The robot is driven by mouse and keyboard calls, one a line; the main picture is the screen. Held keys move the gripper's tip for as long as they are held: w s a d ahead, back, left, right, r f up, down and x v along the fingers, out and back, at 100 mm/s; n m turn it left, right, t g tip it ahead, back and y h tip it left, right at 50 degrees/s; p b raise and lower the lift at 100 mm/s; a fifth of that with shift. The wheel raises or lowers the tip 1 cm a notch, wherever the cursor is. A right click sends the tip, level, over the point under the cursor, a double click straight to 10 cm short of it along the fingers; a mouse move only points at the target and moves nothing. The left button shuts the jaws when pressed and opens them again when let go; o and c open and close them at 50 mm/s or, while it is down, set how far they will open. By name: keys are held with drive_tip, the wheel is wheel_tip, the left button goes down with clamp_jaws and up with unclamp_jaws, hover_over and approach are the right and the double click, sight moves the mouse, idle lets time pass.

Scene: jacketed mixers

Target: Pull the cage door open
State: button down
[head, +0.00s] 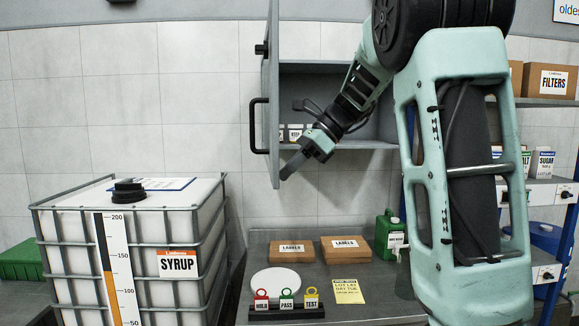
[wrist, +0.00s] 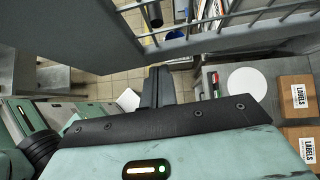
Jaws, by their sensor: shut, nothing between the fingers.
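The cage door (head: 273,100) is a grey framed panel, seen nearly edge-on in the head view, standing swung out from the grey wall cabinet (head: 345,68). Its black handle (head: 253,125) is on the left, outer face. My gripper (head: 284,175) is at the door's lower right, on its inner side, with fingers together and empty. I cannot tell if the fingertips touch the door. In the wrist view the door's grey frame and bars (wrist: 215,42) cross the top, just beyond my shut fingers (wrist: 158,84).
Below is a bench (head: 375,302) with boxes of labels (head: 346,249), a white disc (head: 276,280), coloured tags and a green jug (head: 389,236). A caged syrup tank (head: 177,264) stands at left. Shelves (head: 548,187) stand at right.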

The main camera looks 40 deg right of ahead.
drive_tip(key=shift+a, duration=0.1)
drive_tip(key=w+a+p, duration=0.3)
drive_tip(key=w+a, duration=0.6)
drive_tip(key=a, duration=0.1)
drive_tip(key=shift+a, duration=0.15)
